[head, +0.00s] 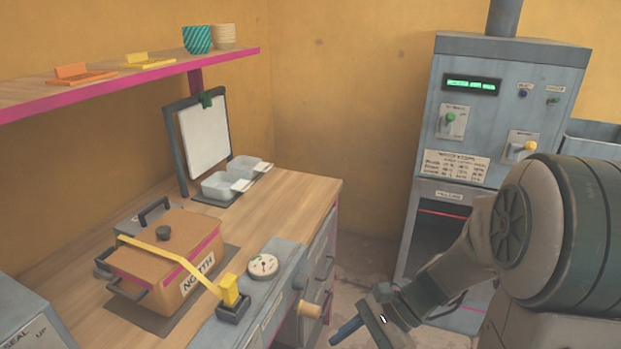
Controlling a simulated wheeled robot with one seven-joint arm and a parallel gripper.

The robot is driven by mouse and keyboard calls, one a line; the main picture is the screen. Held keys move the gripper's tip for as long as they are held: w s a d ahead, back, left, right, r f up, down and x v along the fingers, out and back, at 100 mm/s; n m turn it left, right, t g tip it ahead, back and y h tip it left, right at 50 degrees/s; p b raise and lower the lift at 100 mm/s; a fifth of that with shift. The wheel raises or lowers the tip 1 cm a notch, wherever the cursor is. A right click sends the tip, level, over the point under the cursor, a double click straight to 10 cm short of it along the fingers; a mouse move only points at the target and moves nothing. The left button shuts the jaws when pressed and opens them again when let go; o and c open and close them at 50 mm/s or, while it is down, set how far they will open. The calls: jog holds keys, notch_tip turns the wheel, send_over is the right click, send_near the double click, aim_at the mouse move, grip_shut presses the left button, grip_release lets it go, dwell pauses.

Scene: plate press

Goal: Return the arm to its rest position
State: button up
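My arm comes in from the right of the head view, with large grey-green joints in front of the grey machine. My gripper (362,326) hangs low, beyond the front edge of the counter and right of its drawers. A dark blue finger shows at its end. The gripper is seen from the side, so whether the fingers are apart or together is unclear. I see nothing clearly held in it.
A wooden counter (300,192) bears an orange box (150,268) labelled NORTH, a dial gauge (263,265), white trays (222,184) and a clipboard (205,140). A shelf (150,78) hangs above. The grey machine (475,115) stands behind my arm. Some floor (365,262) shows between counter and machine.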

jog(key=s+d+r+n+t+h+p, duration=0.1)
jog(key=d+r+n+t+h+p, duration=0.1)
jog(key=d+r+n+h, duration=0.2)
jog(key=s+d+r+n+t+h+p, duration=0.2)
jog(key=d+r+n+t+h+p, duration=0.1)
jog(key=r+n, duration=0.6)
jog(key=d+h, duration=0.1)
jog(key=h, duration=0.1)
jog(key=shift+r+t+h, duration=0.2)
jog(key=shift+t+h, duration=0.1)
jog(key=a+f+m+g+y+b, duration=0.35)
jog(key=f+m+b, duration=0.4)
jog(key=f, duration=0.35)
jog(key=m+t+y+b, duration=0.7)
jog(key=m+y+b, duration=0.6)
jog(key=m+b, duration=0.85)
send_near(306, 309)
jog(key=x, duration=0.3)
jog(key=f+x, duration=0.1)
jog(key=x, duration=0.6)
jog(key=shift+w+f, duration=0.15)
jog(key=shift+w, duration=0.35)
